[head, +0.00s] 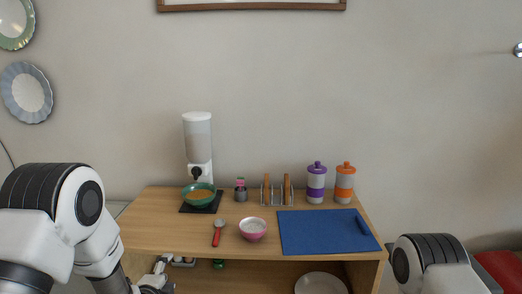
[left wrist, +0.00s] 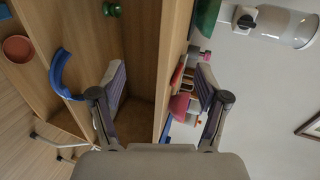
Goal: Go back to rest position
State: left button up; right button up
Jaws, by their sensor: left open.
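My left gripper (head: 158,275) shows low in the head view, at the left front edge of the wooden cabinet (head: 180,233). In the left wrist view my left gripper (left wrist: 163,80) has its two fingers spread wide, with nothing held between them. The cabinet's wooden edge and inner shelf space lie beyond the fingers there. In the head view my right arm shows only as a white and black link at the bottom right; its gripper is out of view.
On the cabinet top are a dispenser (head: 198,142), green bowl (head: 198,194), red spoon (head: 218,232), pink bowl (head: 253,229), toast rack (head: 277,192), purple jar (head: 316,182), orange jar (head: 345,183) and blue mat (head: 325,232). A plate (head: 320,284) stands below.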

pick_arm(q)
jog(key=s+f+n+g+p, duration=0.2)
jog(key=s+f+g+p, duration=0.15)
jog(key=s+f, duration=0.45)
jog(key=s+f+n+g+p, duration=0.2)
jog(key=s+f+n+g, duration=0.15)
jog(key=s+f, duration=0.45)
jog(key=s+n+g, duration=0.7)
jog(key=s+n, duration=0.6)
jog(key=s, duration=1)
jog(key=shift+a+p, duration=0.35)
